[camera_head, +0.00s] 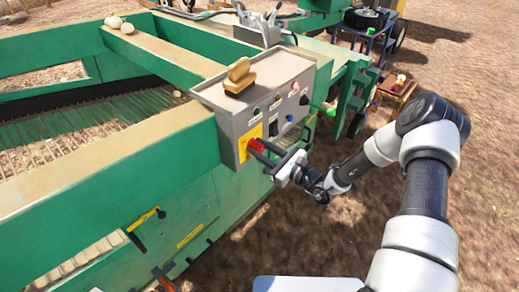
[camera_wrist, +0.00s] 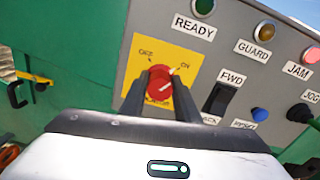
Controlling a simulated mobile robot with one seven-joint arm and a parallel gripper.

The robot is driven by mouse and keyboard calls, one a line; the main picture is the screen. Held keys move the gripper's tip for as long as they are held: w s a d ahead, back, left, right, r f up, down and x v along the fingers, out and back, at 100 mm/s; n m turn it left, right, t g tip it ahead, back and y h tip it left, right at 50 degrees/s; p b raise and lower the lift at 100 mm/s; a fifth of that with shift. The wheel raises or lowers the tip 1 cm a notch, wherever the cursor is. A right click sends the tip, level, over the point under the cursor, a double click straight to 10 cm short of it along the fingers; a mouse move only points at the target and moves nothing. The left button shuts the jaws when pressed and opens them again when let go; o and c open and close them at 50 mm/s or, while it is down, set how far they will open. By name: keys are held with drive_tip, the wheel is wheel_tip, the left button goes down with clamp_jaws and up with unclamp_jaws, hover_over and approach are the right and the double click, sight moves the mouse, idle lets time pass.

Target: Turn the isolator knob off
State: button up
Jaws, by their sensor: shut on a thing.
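The isolator knob (camera_wrist: 159,86) is red and sits on a yellow plate (camera_wrist: 186,61) marked OFF at upper left and ON at upper right. Its white mark points toward ON in the wrist view. In the head view the red knob (camera_head: 256,145) is at the lower left of the grey control box's front (camera_head: 283,92). My gripper (camera_head: 265,152) reaches it from the right. In the wrist view my gripper (camera_wrist: 158,92) has one finger on each side of the knob and is shut on it. The fingers hide part of the knob's sides.
Right of the knob are a black FWD switch (camera_wrist: 218,99), a blue button (camera_wrist: 259,114), a black knob (camera_wrist: 299,113) and lamps. A wooden-handled brush (camera_head: 240,76) lies on the box. The green machine frame (camera_head: 160,150) extends left. Bare ground is at the right.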

drive_tip(key=n+b, duration=0.1)
drive_tip(key=n, duration=0.3)
drive_tip(key=shift+f, duration=0.15)
drive_tip(key=n+b, duration=0.2)
drive_tip(key=n, duration=0.2)
drive_tip(key=n+b, duration=0.4)
drive_tip(key=n, duration=0.1)
drive_tip(key=shift+f, duration=0.1)
drive_tip(key=shift+n+b, duration=1.05)
drive_tip(key=shift+n, duration=0.65)
drive_tip(key=o, duration=1)
drive_tip(key=shift+r, duration=0.2)
drive_tip(key=shift+o, duration=0.2)
drive_tip(key=shift+s+d, duration=0.1)
drive_tip(key=v, duration=1.7)
